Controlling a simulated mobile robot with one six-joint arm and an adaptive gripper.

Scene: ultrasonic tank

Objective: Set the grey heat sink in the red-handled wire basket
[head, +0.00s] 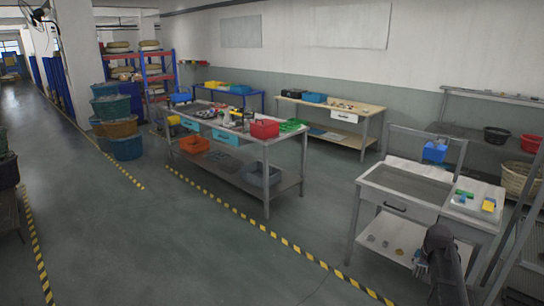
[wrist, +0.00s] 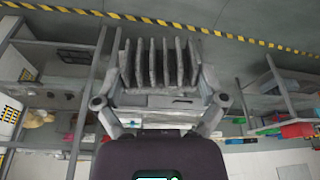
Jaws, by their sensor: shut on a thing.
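The grey heat sink (wrist: 160,62), with several upright fins, fills the upper middle of the wrist view. My gripper (wrist: 162,98) is shut on its base, with one finger at each side, and holds it clear of any surface. In the head view my dark arm stands at the lower right, in front of the steel tank bench (head: 400,207); the gripper and heat sink cannot be made out there. I cannot make out a red-handled wire basket in either view.
Small green, blue and yellow items (head: 489,205) lie on the bench's right side. A blue bin (head: 435,152) stands at its back. A long workbench (head: 225,128) with a red bin (head: 265,128) is further left. The floor (head: 215,235) between is open.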

